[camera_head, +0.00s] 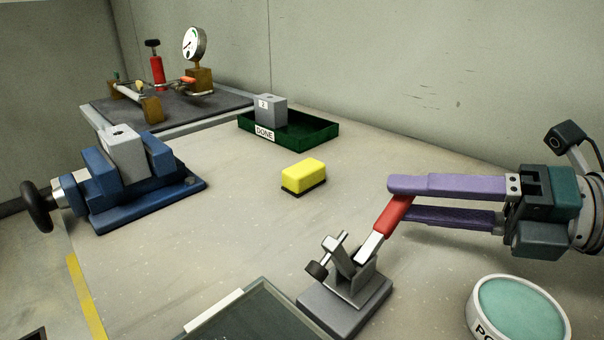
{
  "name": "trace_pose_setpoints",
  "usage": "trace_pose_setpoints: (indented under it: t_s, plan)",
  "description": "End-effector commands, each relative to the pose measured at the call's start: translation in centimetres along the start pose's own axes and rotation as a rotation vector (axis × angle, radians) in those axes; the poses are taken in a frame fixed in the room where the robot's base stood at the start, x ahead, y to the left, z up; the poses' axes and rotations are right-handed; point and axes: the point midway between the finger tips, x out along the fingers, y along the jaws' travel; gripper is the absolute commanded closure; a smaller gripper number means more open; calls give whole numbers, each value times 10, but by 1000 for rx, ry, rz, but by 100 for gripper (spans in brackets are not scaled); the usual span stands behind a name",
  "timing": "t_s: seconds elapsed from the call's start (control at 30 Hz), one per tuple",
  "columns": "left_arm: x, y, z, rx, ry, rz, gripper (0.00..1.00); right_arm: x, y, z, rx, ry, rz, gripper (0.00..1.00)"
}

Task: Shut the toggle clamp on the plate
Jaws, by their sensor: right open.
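The toggle clamp (350,286) stands on a grey block near the front middle of the table. Its red-tipped handle (393,216) slants up and to the right. Its spindle with a dark rubber tip (317,270) points toward the lower left. The plate (260,316) is a dark panel at the bottom edge, beside the clamp's base and partly cut off. My right gripper (395,199) comes in from the right with its purple fingers apart. The fingertips are at the red handle, one above and one lower behind it; contact is unclear. My left gripper is out of view.
A round teal-topped container (520,312) stands at the lower right, near my right gripper. A yellow sponge (303,174) lies mid-table. A green DONE tray (310,138) holds a grey block.

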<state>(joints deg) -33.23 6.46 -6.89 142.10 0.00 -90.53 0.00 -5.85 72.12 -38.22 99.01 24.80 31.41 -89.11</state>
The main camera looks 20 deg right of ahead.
Motion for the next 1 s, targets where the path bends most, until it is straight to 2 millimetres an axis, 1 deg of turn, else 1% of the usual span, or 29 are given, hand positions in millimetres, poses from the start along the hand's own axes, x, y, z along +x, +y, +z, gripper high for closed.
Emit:
trace_pose_setpoints:
  t_s: [0.03,0.1,0.2,0.5,0.57,0.9,1.0]
  plan:
    - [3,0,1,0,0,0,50,6,0,0,-1,-2,4,48]
    - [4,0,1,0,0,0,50,11,0,0,0,-2,3,48]
    - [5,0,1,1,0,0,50,15,0,0,0,0,1,48]
    - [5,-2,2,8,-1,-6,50,17,1,0,0,1,0,48]
    - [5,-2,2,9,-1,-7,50,17,1,0,1,1,0,53]
    - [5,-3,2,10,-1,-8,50,17,0,0,0,0,0,91]
    - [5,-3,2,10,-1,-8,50,17,0,0,0,0,0,100]
